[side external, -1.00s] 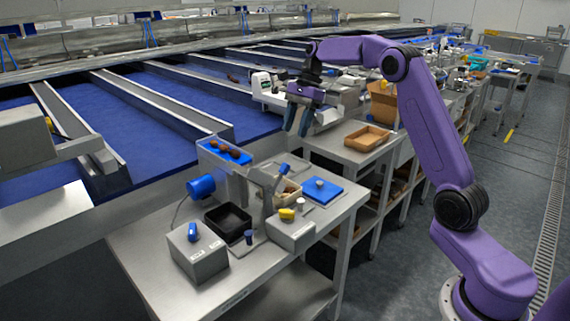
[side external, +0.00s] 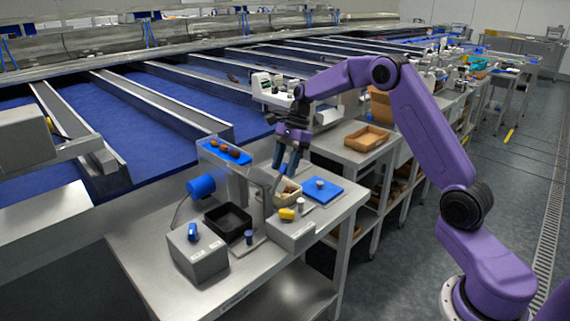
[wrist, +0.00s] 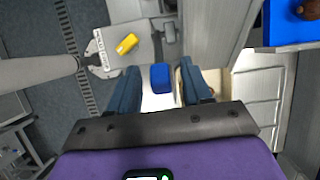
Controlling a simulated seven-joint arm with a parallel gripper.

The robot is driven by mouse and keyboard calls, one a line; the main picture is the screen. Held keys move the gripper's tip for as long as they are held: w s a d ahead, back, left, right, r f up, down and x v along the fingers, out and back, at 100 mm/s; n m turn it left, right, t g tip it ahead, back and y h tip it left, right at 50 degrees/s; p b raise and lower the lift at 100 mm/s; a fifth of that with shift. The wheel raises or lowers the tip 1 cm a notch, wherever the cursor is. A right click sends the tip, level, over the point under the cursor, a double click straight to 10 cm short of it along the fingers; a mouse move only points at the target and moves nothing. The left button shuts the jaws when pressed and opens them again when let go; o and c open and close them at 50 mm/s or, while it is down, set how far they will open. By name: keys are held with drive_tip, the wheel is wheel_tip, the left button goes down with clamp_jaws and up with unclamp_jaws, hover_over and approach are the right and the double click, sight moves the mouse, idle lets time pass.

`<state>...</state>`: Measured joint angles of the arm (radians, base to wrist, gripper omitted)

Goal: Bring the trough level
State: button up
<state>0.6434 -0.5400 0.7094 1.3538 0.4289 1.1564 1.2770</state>
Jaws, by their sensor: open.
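The trough seems to be the tilted grey metal chute (side external: 265,182) on the bench, below the blue feeder bed (side external: 208,146) with a few brown dates. Its slope is hard to read behind my fingers. A blue grip block (wrist: 161,78), which looks like the trough's handle, shows in the wrist view between my fingers. My gripper (side external: 284,170) is open and points down over the trough's upper end. In the wrist view my gripper (wrist: 158,72) has one finger on each side of the block, with a gap at the left finger. Contact on the right is unclear.
A black tray (side external: 213,226) and a cream bin (side external: 288,197) stand by the trough. A grey box (side external: 200,262) with a blue switch is at front left. A yellow piece (side external: 287,214) and a blue pad (side external: 335,188) lie to the right.

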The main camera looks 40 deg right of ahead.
clamp_jaws()
drive_tip(key=shift+r, duration=0.1)
drive_tip(key=a+h, duration=0.1)
drive_tip(key=a+r+h, duration=0.1)
drive_tip(key=h, duration=0.1)
drive_tip(key=shift+a+r+h, duration=0.1)
drive_tip(key=shift+a+h, duration=0.2)
drive_tip(key=shift+a, duration=0.1)
drive_tip(key=a+h, duration=0.2)
drive_tip(key=h, duration=0.1)
drive_tip(key=shift+a+r, duration=0.2)
drive_tip(key=shift+a, duration=0.75)
drive_tip(key=shift+f, duration=0.1)
